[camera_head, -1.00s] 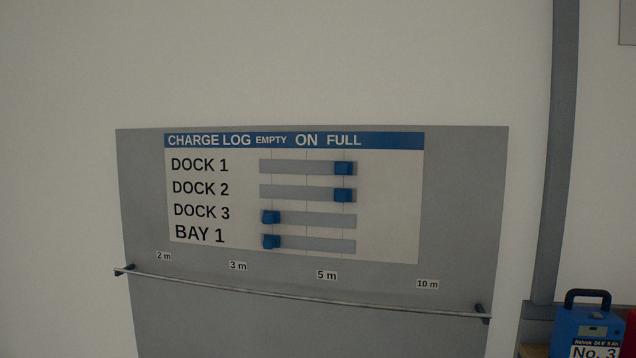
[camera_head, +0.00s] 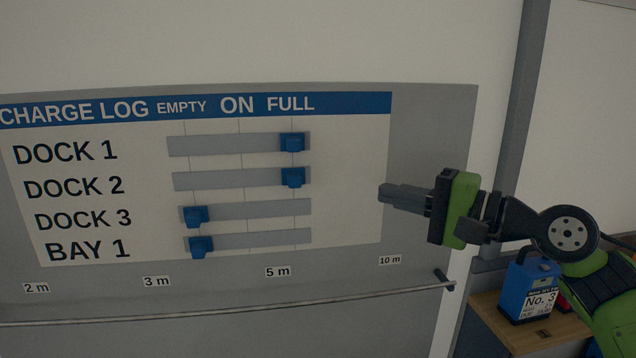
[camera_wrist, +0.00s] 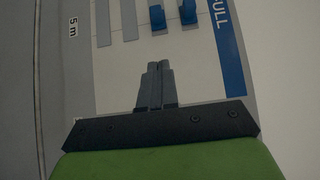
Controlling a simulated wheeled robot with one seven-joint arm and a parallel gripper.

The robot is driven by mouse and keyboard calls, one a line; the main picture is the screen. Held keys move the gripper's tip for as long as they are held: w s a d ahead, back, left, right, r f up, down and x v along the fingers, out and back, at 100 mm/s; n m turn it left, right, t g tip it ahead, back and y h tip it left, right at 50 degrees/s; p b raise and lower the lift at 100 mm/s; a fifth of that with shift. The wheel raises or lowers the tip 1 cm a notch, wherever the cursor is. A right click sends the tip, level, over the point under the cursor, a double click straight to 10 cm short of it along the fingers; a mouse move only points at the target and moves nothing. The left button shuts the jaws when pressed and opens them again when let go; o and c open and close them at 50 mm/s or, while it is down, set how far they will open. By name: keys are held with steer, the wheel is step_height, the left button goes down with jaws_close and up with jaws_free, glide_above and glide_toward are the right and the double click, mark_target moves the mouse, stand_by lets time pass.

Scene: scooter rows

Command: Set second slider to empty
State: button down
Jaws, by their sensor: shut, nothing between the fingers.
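The charge log board (camera_head: 350,150) has several rows under the headings EMPTY, ON and FULL. The second slider, the blue DOCK 2 knob (camera_head: 292,178), sits under FULL on its grey track (camera_head: 225,181). The DOCK 1 knob (camera_head: 292,142) is also under FULL. The DOCK 3 knob (camera_head: 195,216) and BAY 1 knob (camera_head: 201,246) are under EMPTY. My gripper (camera_head: 384,192) is shut and empty, right of the DOCK 2 knob and apart from it. In the wrist view my closed fingers (camera_wrist: 158,68) point towards the tracks, with two blue knobs beyond.
A metal rail (camera_head: 230,308) runs across below the board. A grey post (camera_head: 513,120) stands to the right. A blue battery case (camera_head: 527,285) marked No. 3 sits on a wooden surface (camera_head: 500,318) at lower right. The space before the board's tracks is clear.

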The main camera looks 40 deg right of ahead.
steer(key=w, duration=0.3)
steer(key=w+a, duration=0.1)
steer(key=w, duration=0.5)
steer(key=shift+a+p, duration=0.3)
steer(key=shift+a, duration=0.1)
steer(key=w+a, duration=0.1)
steer(key=a, duration=0.2)
steer(key=shift+w+a, duration=0.1)
steer(key=shift+w, duration=0.3)
steer(key=shift+w, duration=0.1)
steer(key=w+a+b, duration=0.1)
steer(key=w+a, duration=0.2)
steer(key=a, duration=0.1)
steer(key=w+a+b, duration=0.1)
steer(key=w+a, duration=0.2)
steer(key=a, duration=0.2)
steer(key=w+a+b, duration=0.1)
steer(key=w+a, duration=0.2)
steer(key=a, duration=0.2)
steer(key=shift+w+a, duration=0.2)
steer(key=shift+w, duration=0.15)
